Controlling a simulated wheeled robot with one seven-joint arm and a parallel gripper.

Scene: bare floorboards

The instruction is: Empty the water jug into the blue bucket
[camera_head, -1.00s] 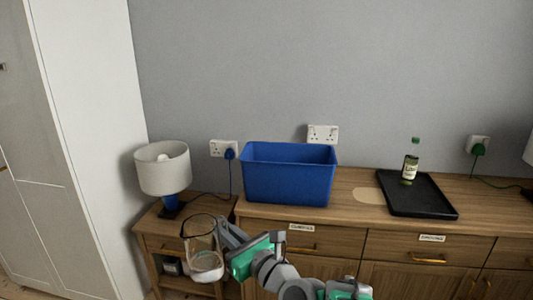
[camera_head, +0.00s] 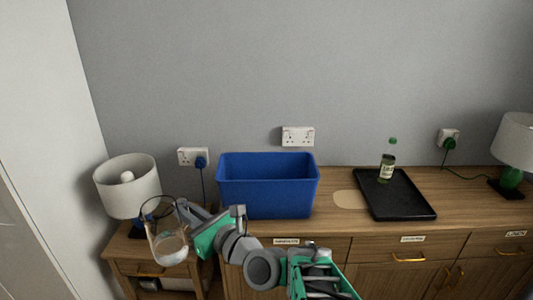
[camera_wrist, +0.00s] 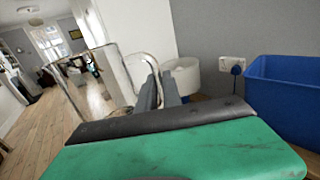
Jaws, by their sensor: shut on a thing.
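The water jug (camera_head: 170,246) is clear, with whitish contents low inside. It hangs at the end of my arm, in front of the small side table and left of the bucket. My gripper (camera_head: 182,208) is shut on the jug at its right side. In the wrist view the jug (camera_wrist: 104,78) stands beyond my gripper (camera_wrist: 160,88) and looks slightly tilted there. The blue bucket (camera_head: 267,190) is an open rectangular tub on the left end of the sideboard. It also shows at the right of the wrist view (camera_wrist: 290,95). The jug is apart from the bucket.
A white-shaded lamp (camera_head: 127,187) stands on the side table (camera_head: 125,246) close behind the jug. The sideboard (camera_head: 335,228) holds a black tray (camera_head: 410,205) and a green-capped bottle (camera_head: 387,168) further right. A second lamp (camera_head: 514,145) is at the far right. Sockets (camera_head: 298,136) are on the wall.

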